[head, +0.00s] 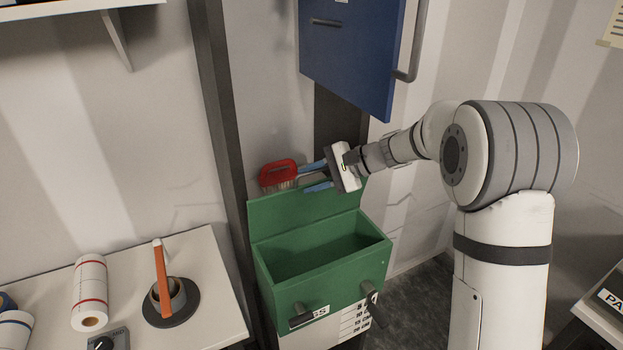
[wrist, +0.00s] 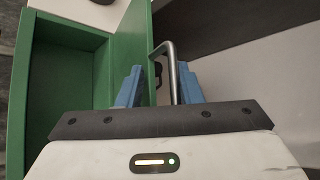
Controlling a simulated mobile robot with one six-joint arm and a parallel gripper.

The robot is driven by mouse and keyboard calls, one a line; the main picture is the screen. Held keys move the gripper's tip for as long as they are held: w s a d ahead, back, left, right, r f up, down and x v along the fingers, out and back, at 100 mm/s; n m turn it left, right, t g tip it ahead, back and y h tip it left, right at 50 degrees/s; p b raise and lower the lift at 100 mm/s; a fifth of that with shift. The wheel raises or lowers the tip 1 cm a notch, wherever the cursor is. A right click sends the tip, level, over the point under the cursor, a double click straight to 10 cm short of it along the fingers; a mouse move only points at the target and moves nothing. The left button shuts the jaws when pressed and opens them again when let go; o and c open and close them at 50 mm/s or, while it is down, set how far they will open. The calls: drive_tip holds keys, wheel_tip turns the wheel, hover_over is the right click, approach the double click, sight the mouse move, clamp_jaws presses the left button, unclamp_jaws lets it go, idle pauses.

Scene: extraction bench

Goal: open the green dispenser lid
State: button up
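The green dispenser (head: 270,268) is an open-topped box at the centre of the head view. Its green lid (head: 300,217) stands raised at the back, and the dark inside shows. The wrist view shows the box (wrist: 28,95) at the left and the lid (wrist: 130,45) beside it. My gripper (head: 305,179) is at the lid's upper edge with its blue fingers apart. In the wrist view a grey metal handle (wrist: 170,60) on the lid passes between the fingers, nearer the right one. I cannot tell whether they touch it.
A red brush (head: 277,173) is just left of my gripper. A blue cabinet (head: 347,50) with a bar handle hangs above. A white bench (head: 215,275) at left holds rolls, a dark round stand and an orange-handled tool. Dark handles (head: 372,309) jut from the dispenser's front.

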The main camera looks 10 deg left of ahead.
drive_tip(key=b+v, duration=0.2)
drive_tip(key=v, duration=0.5)
drive_tip(key=shift+d+r, duration=0.15)
drive_tip(key=shift+d, duration=0.2)
drive_tip(key=s+d+f+n+t+h, duration=0.1)
drive_tip(key=s+d+h, duration=0.3)
drive_tip(key=s, duration=0.5)
drive_tip(key=s+d+f+n+t+h+b, duration=0.1)
drive_tip(key=s+d+f+n+h, duration=0.2)
drive_tip(key=s+d, duration=0.5)
drive_tip(key=s+d+f+n+t+h, duration=0.1)
drive_tip(key=s+d+h, duration=0.4)
drive_tip(key=s, duration=0.7)
drive_tip(key=shift+s+d+f+n, duration=0.15)
drive_tip(key=shift+d+f+n, duration=0.75)
drive_tip(key=shift+f, duration=0.25)
